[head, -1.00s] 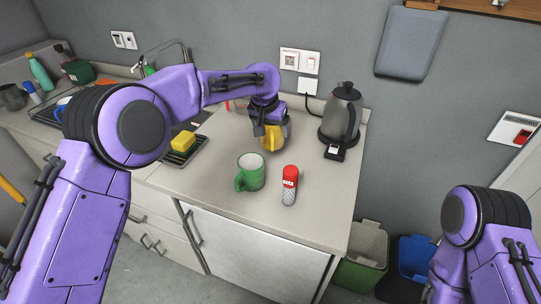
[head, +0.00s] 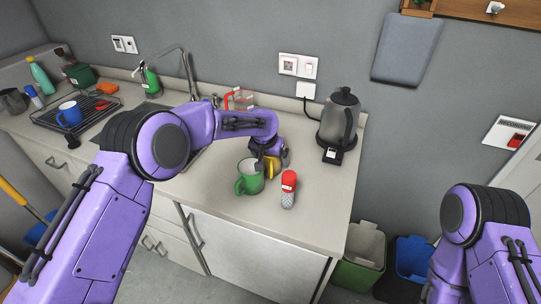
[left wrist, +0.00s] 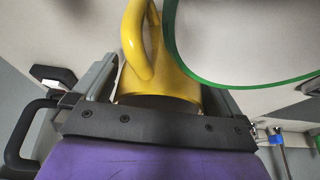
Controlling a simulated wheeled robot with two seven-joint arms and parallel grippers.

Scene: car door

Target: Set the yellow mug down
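The yellow mug (head: 271,167) is in the head view, just right of and behind the green mug (head: 250,178), mostly hidden by my left gripper (head: 270,158). In the left wrist view, the yellow mug (left wrist: 165,85) sits between the two fingers of my left gripper (left wrist: 158,85), with its handle toward the top. The gripper is shut on it. The green mug's rim (left wrist: 178,50) shows very close on the right there. I cannot tell whether the yellow mug's base touches the counter (head: 320,205). My right gripper is out of view.
A kettle (head: 339,121) stands at the back right. A jug with a red handle (head: 240,100) is at the back. The counter right of the bottle is clear.

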